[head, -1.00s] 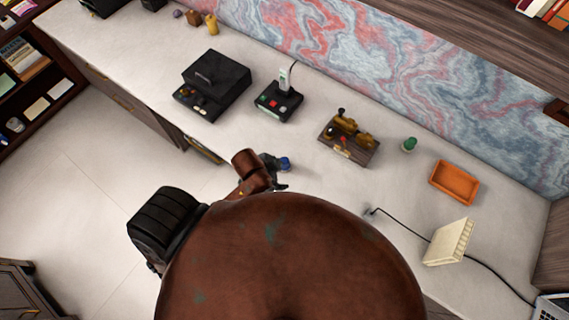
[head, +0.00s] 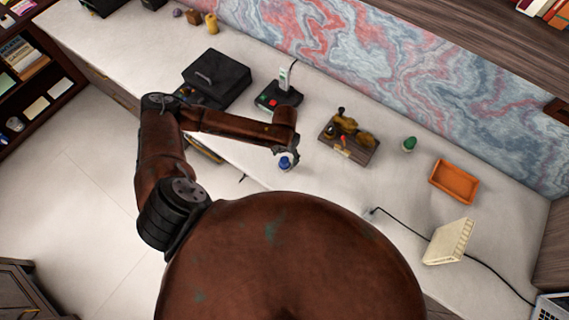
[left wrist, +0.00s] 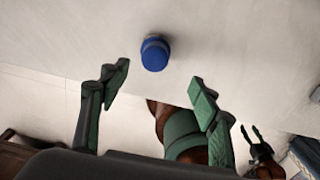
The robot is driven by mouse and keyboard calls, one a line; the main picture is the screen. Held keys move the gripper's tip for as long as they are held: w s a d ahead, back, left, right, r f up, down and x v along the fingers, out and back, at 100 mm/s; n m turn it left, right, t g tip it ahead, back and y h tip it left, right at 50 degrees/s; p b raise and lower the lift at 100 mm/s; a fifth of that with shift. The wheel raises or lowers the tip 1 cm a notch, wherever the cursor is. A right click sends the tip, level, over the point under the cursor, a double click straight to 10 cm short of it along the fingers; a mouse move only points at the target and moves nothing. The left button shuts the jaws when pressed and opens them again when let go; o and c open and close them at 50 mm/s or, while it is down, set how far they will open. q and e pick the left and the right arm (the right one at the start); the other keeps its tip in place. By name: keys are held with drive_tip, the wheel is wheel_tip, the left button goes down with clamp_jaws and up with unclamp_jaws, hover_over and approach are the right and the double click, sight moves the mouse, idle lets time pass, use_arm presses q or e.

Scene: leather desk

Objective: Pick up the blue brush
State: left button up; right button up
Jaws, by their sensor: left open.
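The blue brush (head: 285,163) is a small round blue object on the pale desk top, near its front edge. In the left wrist view the blue brush (left wrist: 155,54) stands beyond and between the fingertips, apart from both. My left gripper (head: 287,153) is at the brush in the head view and partly hides it. In the left wrist view my left gripper (left wrist: 160,82) has its green-padded fingers wide apart with nothing between them. My right gripper (left wrist: 251,133) shows small at the lower right of that view, its fingers apart and empty.
Behind the brush are a black box (head: 218,78), a small black device with a red button (head: 278,96) and a wooden stand (head: 348,140). A green item (head: 409,144), an orange tray (head: 454,182) and a cream block (head: 448,242) lie to the right. The desk around the brush is clear.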

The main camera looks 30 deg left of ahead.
sight(285, 159)
use_arm(q)
drive_tip(key=shift+w+a+f, duration=0.1)
drive_tip(key=shift+a+f, duration=0.15)
drive_tip(key=shift+a, duration=0.1)
drive_tip(key=shift+f, duration=0.9)
drive_tip(key=f, duration=0.5)
drive_tip(key=shift+w+a+f+p, duration=0.1)
drive_tip(key=shift+w+f+p, duration=0.1)
drive_tip(key=shift+w+p, duration=0.2)
drive_tip(key=shift+c, duration=0.6)
drive_tip(key=c, duration=1.2)
drive_tip(key=shift+o, duration=0.2)
drive_tip(key=shift+r, duration=0.15)
